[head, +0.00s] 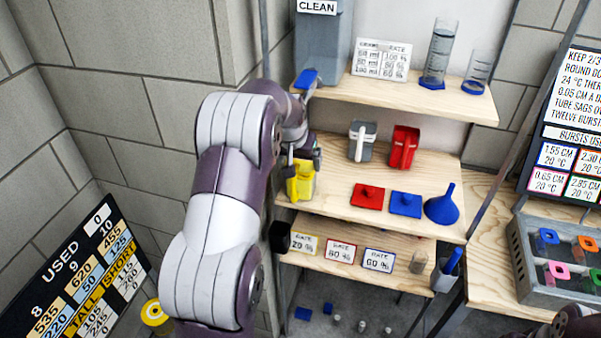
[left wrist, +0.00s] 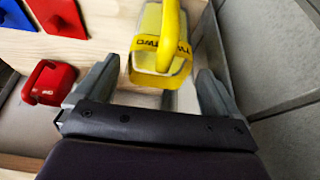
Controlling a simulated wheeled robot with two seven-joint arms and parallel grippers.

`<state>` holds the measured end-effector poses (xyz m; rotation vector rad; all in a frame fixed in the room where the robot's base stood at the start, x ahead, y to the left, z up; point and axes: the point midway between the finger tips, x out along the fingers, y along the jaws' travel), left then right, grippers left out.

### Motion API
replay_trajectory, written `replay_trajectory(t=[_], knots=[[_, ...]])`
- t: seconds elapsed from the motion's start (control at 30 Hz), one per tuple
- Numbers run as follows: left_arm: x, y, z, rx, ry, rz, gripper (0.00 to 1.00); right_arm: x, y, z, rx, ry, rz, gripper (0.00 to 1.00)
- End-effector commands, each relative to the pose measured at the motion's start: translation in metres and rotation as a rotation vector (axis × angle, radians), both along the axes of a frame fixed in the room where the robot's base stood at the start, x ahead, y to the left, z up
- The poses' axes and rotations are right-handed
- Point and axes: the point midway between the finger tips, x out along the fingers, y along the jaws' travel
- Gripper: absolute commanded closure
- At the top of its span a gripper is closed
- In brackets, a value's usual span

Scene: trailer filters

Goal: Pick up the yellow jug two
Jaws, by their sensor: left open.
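The yellow jug (head: 301,184) stands at the left end of the middle wooden shelf, partly hidden by my left gripper and arm in the head view. In the left wrist view the yellow jug (left wrist: 160,62) shows its handle and a yellow band with dark lettering that looks like "TWO". My left gripper (head: 303,157) is at the jug in the head view. In the left wrist view its two fingers (left wrist: 152,88) are spread, one on each side of the jug's near end, with gaps showing. My right gripper is not in view.
A grey-white jug (head: 362,141) and a red jug (head: 404,147) stand right of the yellow one. Red (head: 367,196) and blue (head: 406,205) lids and a blue funnel (head: 442,205) lie in front. The upper shelf (head: 400,97) overhangs behind; a wall is close on the left.

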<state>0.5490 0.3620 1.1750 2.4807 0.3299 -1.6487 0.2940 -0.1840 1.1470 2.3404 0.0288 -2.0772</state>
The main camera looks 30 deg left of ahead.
Motion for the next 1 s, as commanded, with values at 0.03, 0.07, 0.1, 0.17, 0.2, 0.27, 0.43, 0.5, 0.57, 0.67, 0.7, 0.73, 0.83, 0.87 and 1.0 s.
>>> replay_trajectory(t=[0.03, 0.07, 0.1, 0.17, 0.2, 0.27, 0.43, 0.5, 0.57, 0.67, 0.7, 0.73, 0.83, 0.87, 1.0], knots=[[0.002, 0.0, -0.008, -0.003, 0.008, 0.0, 0.04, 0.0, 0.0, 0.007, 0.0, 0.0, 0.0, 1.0], [0.004, 0.001, -0.014, -0.003, 0.008, 0.0, 0.04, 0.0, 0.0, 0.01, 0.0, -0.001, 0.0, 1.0], [0.007, 0.002, -0.021, -0.003, 0.007, 0.0, 0.04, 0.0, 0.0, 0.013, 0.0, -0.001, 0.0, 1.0], [0.011, 0.003, -0.031, -0.003, 0.007, 0.0, 0.04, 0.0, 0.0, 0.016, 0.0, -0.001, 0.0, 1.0], [0.013, 0.003, -0.037, -0.002, 0.006, 0.0, 0.04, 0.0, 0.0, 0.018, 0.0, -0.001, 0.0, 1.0], [0.015, 0.004, -0.042, -0.003, 0.004, 0.001, 0.04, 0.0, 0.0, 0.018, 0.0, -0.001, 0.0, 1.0], [0.016, 0.004, -0.045, -0.001, 0.003, 0.001, 0.04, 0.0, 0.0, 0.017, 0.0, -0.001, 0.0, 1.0], [0.016, 0.004, -0.045, -0.001, 0.003, 0.001, 0.11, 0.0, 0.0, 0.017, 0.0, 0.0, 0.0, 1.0], [0.016, 0.004, -0.045, -0.001, 0.003, 0.001, 0.3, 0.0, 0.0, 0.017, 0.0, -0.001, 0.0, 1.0], [0.016, 0.004, -0.045, -0.001, 0.003, 0.0, 0.63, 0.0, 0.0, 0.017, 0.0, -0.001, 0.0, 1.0], [0.017, 0.004, -0.044, 0.0, 0.0, 0.0, 0.71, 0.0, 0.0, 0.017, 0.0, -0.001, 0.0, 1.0], [0.017, 0.004, -0.044, 0.0, 0.0, 0.0, 0.71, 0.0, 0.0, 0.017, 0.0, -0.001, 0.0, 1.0], [0.016, 0.004, -0.044, 0.0, 0.001, 0.0, 0.71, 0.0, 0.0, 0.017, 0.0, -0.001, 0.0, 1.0], [0.016, 0.004, -0.044, 0.0, 0.001, 0.0, 0.71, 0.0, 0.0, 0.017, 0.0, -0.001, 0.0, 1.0], [0.016, 0.004, -0.044, 0.0, 0.001, 0.0, 0.71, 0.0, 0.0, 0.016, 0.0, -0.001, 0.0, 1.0]])
